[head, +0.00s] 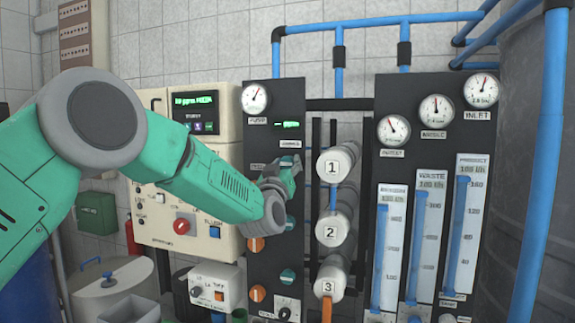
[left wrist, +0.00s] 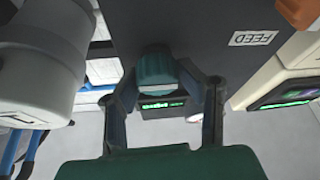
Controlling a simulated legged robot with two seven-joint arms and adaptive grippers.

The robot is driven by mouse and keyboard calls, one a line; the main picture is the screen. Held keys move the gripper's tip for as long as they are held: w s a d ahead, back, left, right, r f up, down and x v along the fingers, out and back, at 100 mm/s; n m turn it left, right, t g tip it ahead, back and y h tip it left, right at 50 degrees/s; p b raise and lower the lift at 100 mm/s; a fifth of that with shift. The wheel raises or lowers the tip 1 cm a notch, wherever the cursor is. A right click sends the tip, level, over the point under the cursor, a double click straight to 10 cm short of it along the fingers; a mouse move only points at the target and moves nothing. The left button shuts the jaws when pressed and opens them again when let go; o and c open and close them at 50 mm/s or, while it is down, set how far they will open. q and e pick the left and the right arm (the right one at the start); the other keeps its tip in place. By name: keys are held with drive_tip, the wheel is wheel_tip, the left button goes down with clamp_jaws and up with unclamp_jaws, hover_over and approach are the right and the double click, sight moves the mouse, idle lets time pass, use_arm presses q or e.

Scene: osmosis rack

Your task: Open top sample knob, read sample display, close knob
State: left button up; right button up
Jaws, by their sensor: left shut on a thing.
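My left gripper (head: 281,178) reaches in from the left to the dark panel (head: 261,190). In the left wrist view its fingers (left wrist: 165,78) stand on both sides of a teal knob (left wrist: 153,70) and are shut on it. In the head view the gripper mostly hides this knob. The small sample display (head: 288,124) glows green near the panel's top; its text is too small to read surely. It also shows in the left wrist view (left wrist: 163,104), partly behind the knob. My right gripper is not in view.
More knobs run down the panel, including an orange one (head: 256,244) and a teal one (head: 287,277). A round gauge (head: 255,97) sits above. Numbered white cylinders (head: 333,167) stand close on the right. A beige control box (head: 160,218) is behind my arm.

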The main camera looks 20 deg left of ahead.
use_arm(q)
drive_tip(key=shift+r, duration=0.15)
drive_tip(key=shift+c, duration=0.3)
drive_tip(key=shift+d+n+y+b, duration=0.1)
drive_tip(key=shift+n+y+b, duration=0.5)
drive_tip(key=shift+n, duration=0.6)
drive_tip(key=n+g+y+b, duration=0.1)
drive_tip(key=n, duration=0.2)
drive_tip(key=n+g+y, duration=0.1)
drive_tip(key=n, duration=0.2)
drive_tip(key=n+y+b, duration=0.1)
drive_tip(key=n, duration=0.2)
drive_tip(key=shift+g+y, duration=0.3)
drive_tip(key=shift+g, duration=0.1)
drive_tip(key=n+g, duration=0.1)
drive_tip(key=n, duration=0.4)
drive_tip(key=shift+a+g, duration=0.2)
drive_tip(key=shift+g, duration=0.2)
drive_tip(key=shift+n+g, duration=0.8)
drive_tip(key=shift+n, duration=1.5)
drive_tip(key=shift+d+f, duration=0.1)
drive_tip(key=shift+f, duration=0.1)
